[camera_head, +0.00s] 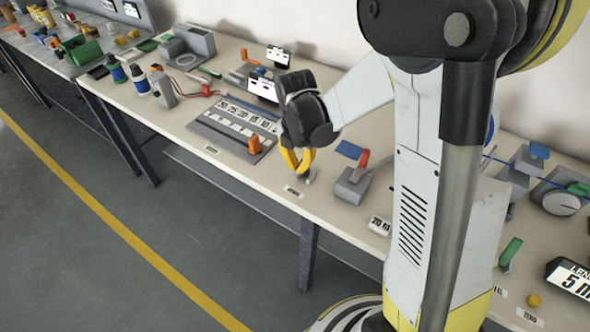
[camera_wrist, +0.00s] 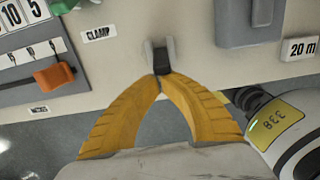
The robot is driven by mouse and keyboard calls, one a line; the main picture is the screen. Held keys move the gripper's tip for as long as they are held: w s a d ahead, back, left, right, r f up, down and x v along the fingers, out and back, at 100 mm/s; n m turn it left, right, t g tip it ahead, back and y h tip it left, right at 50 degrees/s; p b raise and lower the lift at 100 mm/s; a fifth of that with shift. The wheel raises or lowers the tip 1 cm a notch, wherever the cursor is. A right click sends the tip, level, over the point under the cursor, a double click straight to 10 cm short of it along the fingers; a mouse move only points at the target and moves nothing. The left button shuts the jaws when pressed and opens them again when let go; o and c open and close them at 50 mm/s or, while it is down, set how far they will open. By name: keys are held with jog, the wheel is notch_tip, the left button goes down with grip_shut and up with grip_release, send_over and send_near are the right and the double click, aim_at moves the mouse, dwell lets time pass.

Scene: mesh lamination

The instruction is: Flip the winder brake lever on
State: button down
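My gripper (camera_head: 305,168) is low over the front part of the bench, in the middle of the head view. In the wrist view its yellow fingers (camera_wrist: 160,82) meet at the tips, right at a small grey bracket with a dark piece (camera_wrist: 162,58). I cannot tell whether the dark piece is between the tips. The label beside it reads CLAMP (camera_wrist: 97,33). No readable label names the winder brake lever. Other levers are a red-handled one on a grey box (camera_head: 362,160), a green-handled one (camera_head: 511,250) and an orange-handled one (camera_head: 254,144).
A panel with number cards (camera_head: 225,128) lies left of my gripper; a "20 m" card (camera_head: 380,226) is to the right. A spool device (camera_head: 562,200) and a length display (camera_head: 574,279) stand at far right. The bench front edge is close, with open floor beyond.

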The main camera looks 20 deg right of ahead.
jog(key=shift+w+d+r, duration=0.2)
jog(key=shift+w+d, duration=0.15)
jog(key=shift+d, duration=0.15)
jog(key=shift+w+d+r, duration=0.15)
jog(key=shift+w+d, duration=0.2)
jog(key=shift+d, duration=0.15)
jog(key=shift+w+d, duration=0.7)
jog(key=shift+d, duration=0.25)
jog(key=shift+a+r, duration=0.1)
jog(key=shift+a, duration=0.05)
jog(key=s+a+r+p, duration=0.1)
jog(key=a+r, duration=0.1)
jog(key=shift+s+r+p, duration=0.35)
jog(key=shift+s+p, duration=0.05)
jog(key=w+d+r+p, duration=0.2)
jog(key=w+d+r, duration=0.2)
jog(key=d+r, duration=0.1)
jog(key=shift+w+d+r, duration=0.15)
jog(key=shift+d+r, duration=0.1)
jog(key=shift+d, duration=0.1)
